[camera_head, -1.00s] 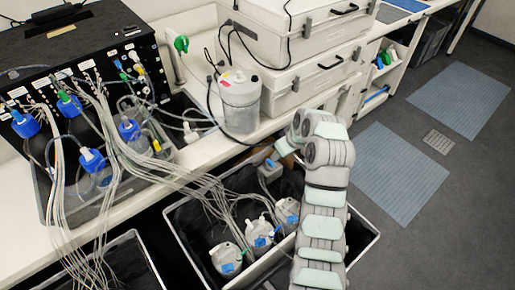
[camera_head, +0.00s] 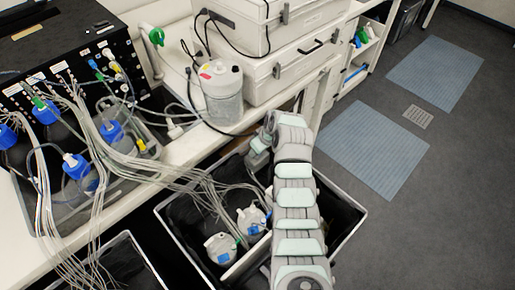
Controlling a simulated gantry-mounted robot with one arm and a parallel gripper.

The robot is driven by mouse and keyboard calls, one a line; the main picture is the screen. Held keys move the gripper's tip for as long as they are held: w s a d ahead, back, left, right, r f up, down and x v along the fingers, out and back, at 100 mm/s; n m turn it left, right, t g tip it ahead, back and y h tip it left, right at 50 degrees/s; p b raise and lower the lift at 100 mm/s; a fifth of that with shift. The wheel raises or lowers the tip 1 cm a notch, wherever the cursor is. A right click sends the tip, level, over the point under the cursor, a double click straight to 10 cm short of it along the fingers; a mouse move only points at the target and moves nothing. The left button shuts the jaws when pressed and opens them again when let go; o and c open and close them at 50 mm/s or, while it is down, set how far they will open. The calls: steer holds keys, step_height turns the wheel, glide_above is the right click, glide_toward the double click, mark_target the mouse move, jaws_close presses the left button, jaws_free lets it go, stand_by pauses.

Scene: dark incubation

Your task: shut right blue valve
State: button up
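In the head view, white-capped bottles with small blue valves stand in the black-lined bin (camera_head: 186,252). The left bottle (camera_head: 220,245) has a blue valve (camera_head: 224,258) on its front. The bottle to its right (camera_head: 250,218) has another blue valve (camera_head: 254,230). The place to the right of these is mostly covered by my arm, so the rightmost bottle and its valve are hidden. My gripper (camera_head: 257,152) is over the far part of the bin, behind the two visible bottles and apart from them. Its fingers are too small and turned away to tell open from shut.
Grey tubing (camera_head: 170,172) runs from the black control box (camera_head: 70,70) over the bench edge into the bin. A clear canister (camera_head: 221,95) and white cases (camera_head: 290,75) stand on the bench. Blue-capped bottles (camera_head: 75,167) stand at left. The floor at right is open.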

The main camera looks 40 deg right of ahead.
steer(key=shift+w+f, duration=0.1)
steer(key=shift+f, duration=0.15)
steer(key=shift+c, duration=0.2)
jaws_close()
stand_by(0.3)
